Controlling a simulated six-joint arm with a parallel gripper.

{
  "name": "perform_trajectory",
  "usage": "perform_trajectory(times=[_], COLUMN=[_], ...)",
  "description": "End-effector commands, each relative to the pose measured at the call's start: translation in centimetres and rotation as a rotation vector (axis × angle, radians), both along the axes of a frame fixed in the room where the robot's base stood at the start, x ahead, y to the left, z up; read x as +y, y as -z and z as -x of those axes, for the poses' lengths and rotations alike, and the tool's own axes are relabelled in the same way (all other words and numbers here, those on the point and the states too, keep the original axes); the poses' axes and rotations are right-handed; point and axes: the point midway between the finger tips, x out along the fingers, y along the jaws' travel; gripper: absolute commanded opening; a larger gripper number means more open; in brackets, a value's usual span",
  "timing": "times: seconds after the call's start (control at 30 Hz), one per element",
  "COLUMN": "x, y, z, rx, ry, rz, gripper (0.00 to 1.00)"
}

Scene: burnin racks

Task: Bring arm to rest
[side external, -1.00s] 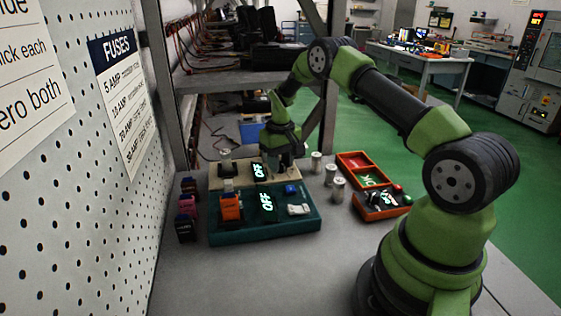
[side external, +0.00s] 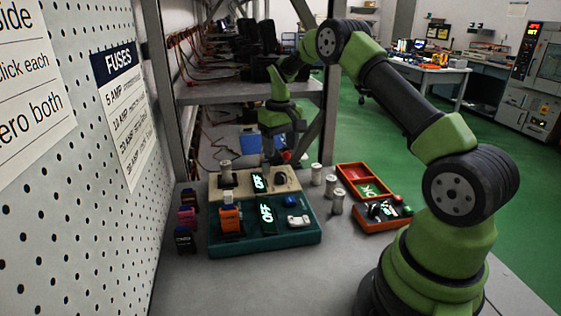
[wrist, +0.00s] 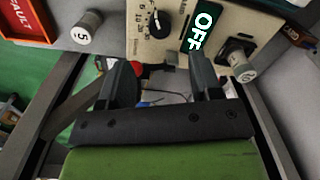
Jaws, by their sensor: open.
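My gripper (side external: 284,148) hangs over the back edge of the beige unit (side external: 232,190) in the side view. In the wrist view its two dark fingers (wrist: 162,80) stand apart with nothing held between them. The beige unit also shows in the wrist view (wrist: 142,40), with a black dial and a display reading OFF. A white-capped cylinder stands in its socket. In front of it is the teal unit (side external: 290,239), its display also reading OFF, with an orange fuse, a blue button and a white switch. The fingertips are partly hidden in the side view.
Several pale cylinders (side external: 331,186) stand right of the units, near a red tray (side external: 345,176) and an orange-sided box (side external: 362,226). Dark, pink and blue fuses (side external: 187,217) line the left by the pegboard. A metal shelf frame (side external: 162,100) rises behind. Bench front is clear.

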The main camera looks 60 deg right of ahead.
Motion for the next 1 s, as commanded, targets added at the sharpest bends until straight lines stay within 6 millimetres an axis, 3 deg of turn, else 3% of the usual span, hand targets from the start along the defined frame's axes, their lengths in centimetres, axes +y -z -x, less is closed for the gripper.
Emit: perform_trajectory(times=[0.13,0.57,0.67,0.77,1.0], x=[0.0,0.4,1.6,4.0,11.1], y=[-1.5,-2.4,-4.6,-8.2,-16.1], z=[0.0,0.0,0.0,0.5,5.0], rx=[-0.002,-0.010,-0.043,-0.100,-0.266], ry=[-0.001,-0.003,-0.008,-0.016,-0.035], rz=[0.001,0.002,0.008,0.013,0.001], gripper=[0.59,0.59,0.59,0.59,0.59])
